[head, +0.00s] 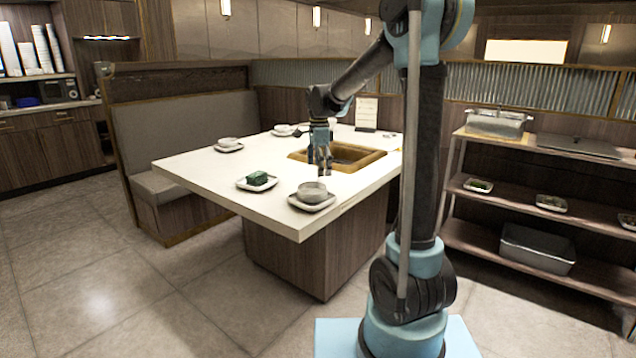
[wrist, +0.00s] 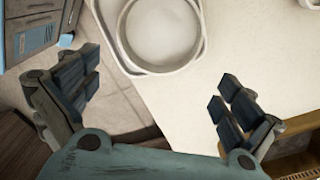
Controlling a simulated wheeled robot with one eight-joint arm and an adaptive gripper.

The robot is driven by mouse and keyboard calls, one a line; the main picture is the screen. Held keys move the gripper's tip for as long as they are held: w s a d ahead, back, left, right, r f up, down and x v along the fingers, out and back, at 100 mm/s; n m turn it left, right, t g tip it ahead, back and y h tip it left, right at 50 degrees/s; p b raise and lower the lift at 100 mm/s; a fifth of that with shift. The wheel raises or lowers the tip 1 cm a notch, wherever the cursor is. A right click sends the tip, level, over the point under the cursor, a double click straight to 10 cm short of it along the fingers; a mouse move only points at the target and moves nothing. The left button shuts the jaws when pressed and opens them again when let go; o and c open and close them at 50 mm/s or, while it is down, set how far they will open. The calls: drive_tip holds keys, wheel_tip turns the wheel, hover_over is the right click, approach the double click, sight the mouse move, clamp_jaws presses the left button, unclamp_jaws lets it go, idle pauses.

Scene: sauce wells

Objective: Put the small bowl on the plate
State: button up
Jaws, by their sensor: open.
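A small pale bowl (head: 312,191) stands upright on a squarish white plate (head: 326,206) near the table's front corner. In the wrist view the bowl (wrist: 160,34) is ahead of my fingers, with the plate's rim (wrist: 112,50) around it; the top of both is cut off. My gripper (head: 320,170) points down just behind and above the bowl in the head view. In the wrist view my gripper (wrist: 155,92) is open, its fingers wide apart with nothing between them. Another white plate (head: 243,184) to the left carries a dark green item (head: 257,177).
Another bowl on a plate (head: 228,144) stands farther back left, and more dishes (head: 284,130) are at the back. A wood-framed well (head: 362,163) is sunk in the table beside my gripper. A booth bench (head: 190,125) stands left, a shelf rack (head: 540,195) right.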

wheel_tip(320, 180, up, 5)
drive_tip(key=s+d+f+n+t, duration=0.1)
drive_tip(key=s+d+n, duration=0.3)
drive_tip(key=s+d, duration=0.4)
drive_tip(key=s+d+f+n, duration=0.25)
drive_tip(key=s+d, duration=0.25)
drive_tip(key=s, duration=0.6)
drive_tip(key=s+d+f+n, duration=0.2)
drive_tip(key=s+f+n, duration=0.2)
drive_tip(key=s+f, duration=0.2)
drive_tip(key=s+d+f+n+t, duration=0.1)
drive_tip(key=s+d+f+n, duration=0.2)
drive_tip(key=s+f, duration=0.4)
drive_tip(key=shift+s+d+n, duration=0.3)
drive_tip(key=shift+s+n, duration=0.45)
drive_tip(key=shift+s, duration=0.45)
drive_tip(key=shift+w+f, duration=0.15)
drive_tip(key=shift+w, duration=0.25)
